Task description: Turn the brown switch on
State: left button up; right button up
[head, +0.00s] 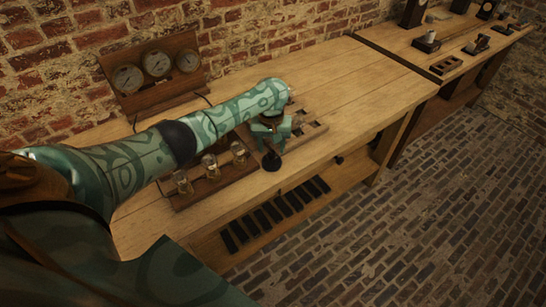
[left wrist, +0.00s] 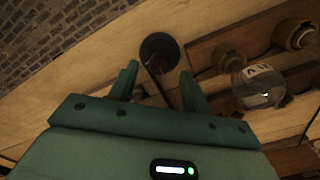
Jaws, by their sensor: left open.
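A dark round-topped piece (head: 271,162) stands near the front edge of the bench in the head view. It also shows in the left wrist view (left wrist: 159,48), with a thin stem. It looks dark brown to black; I cannot tell for sure that it is the brown switch, or how it is set. My left gripper (head: 271,133) is above it, open and empty. In the left wrist view its two fingertips (left wrist: 158,70) lie on either side of the stem, apart from it as far as I can see. My right gripper is out of view.
Glass jars (head: 209,166) stand in a wooden rack left of the gripper. A slotted wooden tray (head: 312,128) lies behind it. A gauge panel (head: 157,65) stands at the wall. Dark strips (head: 275,213) lie on the lower shelf.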

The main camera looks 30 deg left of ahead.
aim_at(272, 157)
pick_arm(q)
jog(key=shift+f+b, duration=0.5)
jog(key=shift+f, duration=0.9)
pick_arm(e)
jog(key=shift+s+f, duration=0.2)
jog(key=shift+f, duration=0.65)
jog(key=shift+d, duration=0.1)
